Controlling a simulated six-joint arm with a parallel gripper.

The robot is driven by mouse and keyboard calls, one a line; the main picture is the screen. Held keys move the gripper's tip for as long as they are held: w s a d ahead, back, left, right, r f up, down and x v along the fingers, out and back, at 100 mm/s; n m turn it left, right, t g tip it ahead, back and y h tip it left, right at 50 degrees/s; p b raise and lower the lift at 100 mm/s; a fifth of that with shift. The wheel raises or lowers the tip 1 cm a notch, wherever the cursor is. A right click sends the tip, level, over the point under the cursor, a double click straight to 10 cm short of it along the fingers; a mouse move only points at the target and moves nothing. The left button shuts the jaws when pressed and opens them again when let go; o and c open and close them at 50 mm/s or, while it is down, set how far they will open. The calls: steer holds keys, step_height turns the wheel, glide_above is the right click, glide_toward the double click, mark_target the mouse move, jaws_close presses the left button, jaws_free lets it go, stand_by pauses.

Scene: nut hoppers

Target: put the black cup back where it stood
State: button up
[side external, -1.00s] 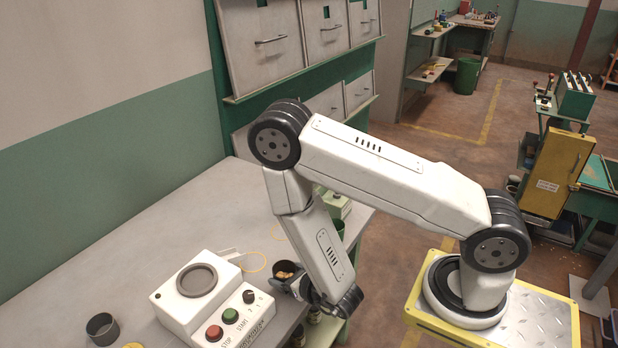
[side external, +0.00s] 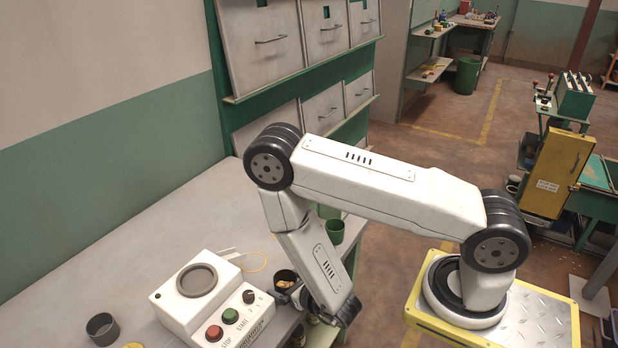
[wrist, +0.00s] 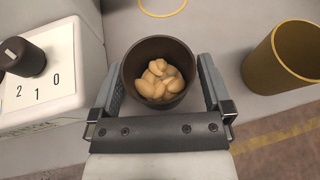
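The black cup (wrist: 131,78), dark and holding several tan nuts (wrist: 160,80), is upright between the two fingers of my gripper (wrist: 161,88) in the wrist view. The fingers lie close against both its sides and look shut on it. In the side external view the cup (side external: 287,274) shows beside the control box, partly hidden by my gripper. Its base is hidden, so I cannot tell whether it touches the table.
The white control box (side external: 184,305), with buttons and a knob (wrist: 28,57), stands close to the left. An olive cup (wrist: 262,62) stands to the right near the table edge. A yellow ring (wrist: 162,14) lies beyond. A grey cup (side external: 102,330) stands farther left. Bare bench (side external: 120,245) lies behind.

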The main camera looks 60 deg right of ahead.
steer(key=shift+r, duration=0.15)
steer(key=v, duration=0.7)
steer(key=shift+s, duration=0.25)
stand_by(0.3)
steer(key=shift+r, duration=0.15)
stand_by(0.4)
